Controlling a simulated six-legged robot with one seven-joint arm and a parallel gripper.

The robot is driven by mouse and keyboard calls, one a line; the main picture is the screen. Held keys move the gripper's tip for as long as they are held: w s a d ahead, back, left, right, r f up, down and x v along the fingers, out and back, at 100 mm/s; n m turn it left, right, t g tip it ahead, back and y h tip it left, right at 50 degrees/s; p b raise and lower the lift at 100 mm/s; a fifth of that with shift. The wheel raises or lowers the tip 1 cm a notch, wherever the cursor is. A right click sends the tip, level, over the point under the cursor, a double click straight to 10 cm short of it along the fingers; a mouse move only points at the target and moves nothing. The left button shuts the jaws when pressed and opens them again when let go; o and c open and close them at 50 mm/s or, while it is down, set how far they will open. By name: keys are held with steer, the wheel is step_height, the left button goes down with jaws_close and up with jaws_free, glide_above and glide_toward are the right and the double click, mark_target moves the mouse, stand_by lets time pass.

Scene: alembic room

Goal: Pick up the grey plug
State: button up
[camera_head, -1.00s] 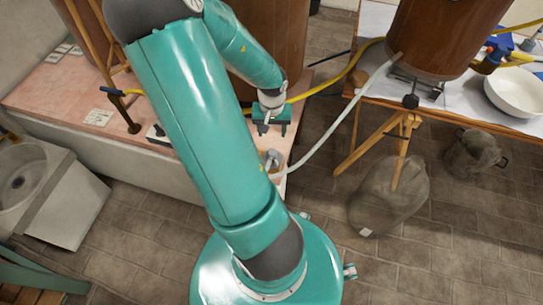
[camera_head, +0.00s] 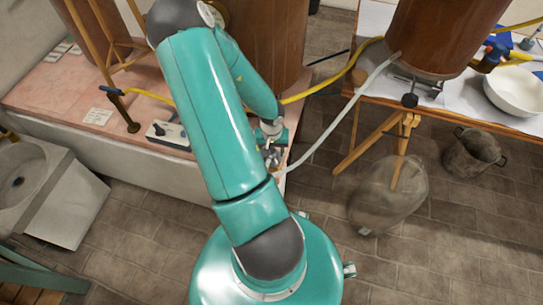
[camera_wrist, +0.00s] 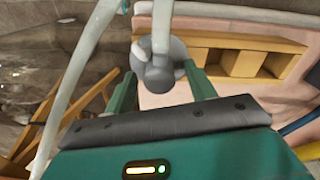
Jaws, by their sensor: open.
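The grey plug (camera_wrist: 158,72) is a round grey piece with a pale stem in front of it in the wrist view. It lies between the tips of my gripper's two green fingers (camera_wrist: 160,80), which stand apart on either side of it. I cannot tell whether they touch it. In the head view the plug (camera_head: 272,155) shows small at the right front corner of the pink-topped bench, just below my open gripper (camera_head: 270,141). My arm and gripper partly hide that spot.
A pale hose (camera_head: 335,130) runs from the brown barrel (camera_head: 440,35) to near the plug. A yellow hose (camera_head: 325,86) passes behind my gripper. A control box (camera_head: 170,133) sits on the pink bench (camera_head: 60,98) to the left. A wooden trestle table (camera_head: 460,108) stands right.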

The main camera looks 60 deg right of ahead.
steer(key=shift+f, duration=0.1)
steer(key=shift+c, duration=0.4)
steer(key=c, duration=1)
